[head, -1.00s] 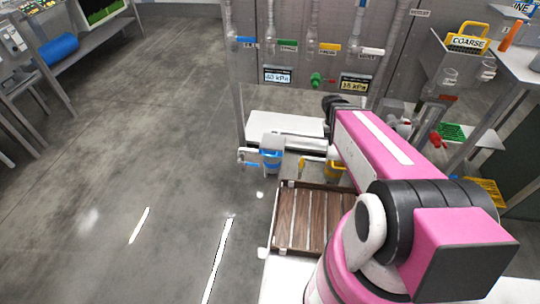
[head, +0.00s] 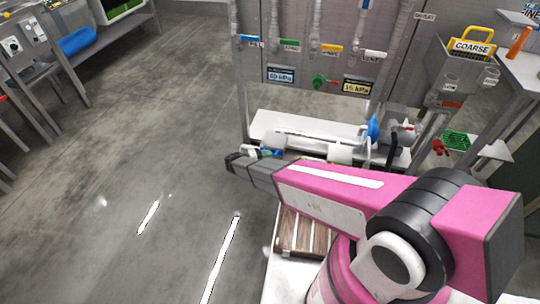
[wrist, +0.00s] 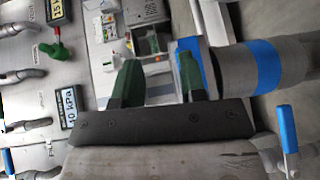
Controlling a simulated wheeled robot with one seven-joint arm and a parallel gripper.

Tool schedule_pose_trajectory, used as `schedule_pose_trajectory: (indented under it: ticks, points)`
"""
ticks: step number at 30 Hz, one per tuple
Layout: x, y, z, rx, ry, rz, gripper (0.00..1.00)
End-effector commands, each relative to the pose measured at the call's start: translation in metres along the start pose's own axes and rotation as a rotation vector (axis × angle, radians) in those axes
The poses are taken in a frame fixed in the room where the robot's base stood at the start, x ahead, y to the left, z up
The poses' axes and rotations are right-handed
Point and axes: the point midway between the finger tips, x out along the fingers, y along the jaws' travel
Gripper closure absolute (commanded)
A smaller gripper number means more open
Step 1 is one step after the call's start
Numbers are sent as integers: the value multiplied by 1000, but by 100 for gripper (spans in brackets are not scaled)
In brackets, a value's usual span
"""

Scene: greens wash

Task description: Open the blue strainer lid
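The blue strainer shows in the wrist view as a grey cylinder with a blue band (wrist: 262,65). At its left end is a grey flange, apparently the lid (wrist: 206,70), with a blue strip. My gripper (wrist: 160,65) is open, its two dark green fingers apart. The right finger overlaps the blue strip; I cannot tell whether it touches. Nothing is clearly held between the fingers. In the head view my wrist (head: 245,167) is in front of the strainer area and hides most of it; only a small blue part (head: 268,152) shows.
A blue valve lever (wrist: 287,128) is at the wrist view's right. Gauges (head: 280,76) and coloured valves line the rear panel. A blue funnel-like part (head: 373,130) is on the white shelf (head: 270,124). A wooden slatted tray (head: 300,235) is below my arm.

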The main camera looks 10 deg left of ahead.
Motion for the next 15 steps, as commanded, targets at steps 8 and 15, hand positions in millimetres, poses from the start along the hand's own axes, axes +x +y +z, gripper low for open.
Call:
schedule_pose_trajectory:
  ticks: [8, 15]
  points:
    - [-64, -41, -15, 57, 155, 156, 62]
    - [-57, -41, -17, 68, 175, 176, 62]
